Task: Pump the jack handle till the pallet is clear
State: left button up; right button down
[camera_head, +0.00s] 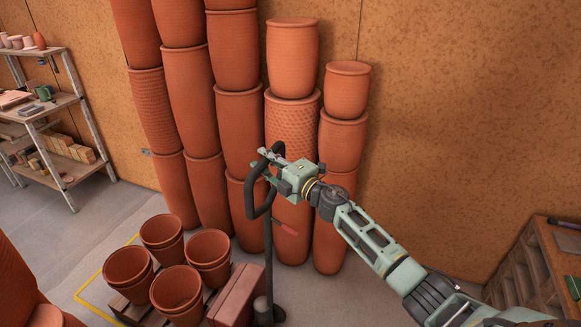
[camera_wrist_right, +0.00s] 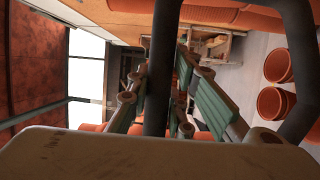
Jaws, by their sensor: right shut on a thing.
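The jack handle (camera_head: 268,240) is a dark upright shaft topped by a black loop, standing in front of the tall pots. My right gripper (camera_head: 268,165) is shut on the upper part of the loop. In the right wrist view, a black bar of the handle (camera_wrist_right: 160,60) passes between the green fingers of my right gripper (camera_wrist_right: 175,95). The pallet (camera_head: 128,312) is wooden and low, at the lower left of the handle, loaded with terracotta pots (camera_head: 175,290) and a reddish block (camera_head: 237,296). Any gap under the pallet cannot be made out. My left gripper is not in view.
Tall stacks of terracotta pots (camera_head: 190,85) stand against the wall just behind the handle. A metal shelf (camera_head: 82,120) stands at left, a wooden cabinet (camera_head: 530,262) at lower right. A yellow floor line (camera_head: 90,282) borders the pallet. Grey floor between shelf and pallet is clear.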

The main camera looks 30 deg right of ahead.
jog(key=w+a, duration=0.3)
jog(key=shift+w, duration=0.2)
jog(key=c, duration=1.6)
grip_release()
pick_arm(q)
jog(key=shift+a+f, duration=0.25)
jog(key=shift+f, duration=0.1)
pick_arm(e)
jog(key=shift+o, duration=0.2)
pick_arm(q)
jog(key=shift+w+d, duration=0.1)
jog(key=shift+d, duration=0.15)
pick_arm(e)
jog(key=shift+d, duration=0.1)
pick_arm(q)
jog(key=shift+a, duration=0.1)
pick_arm(e)
jog(key=r+v, duration=0.1)
jog(key=v, duration=1.1)
jog(key=shift+f, duration=0.45)
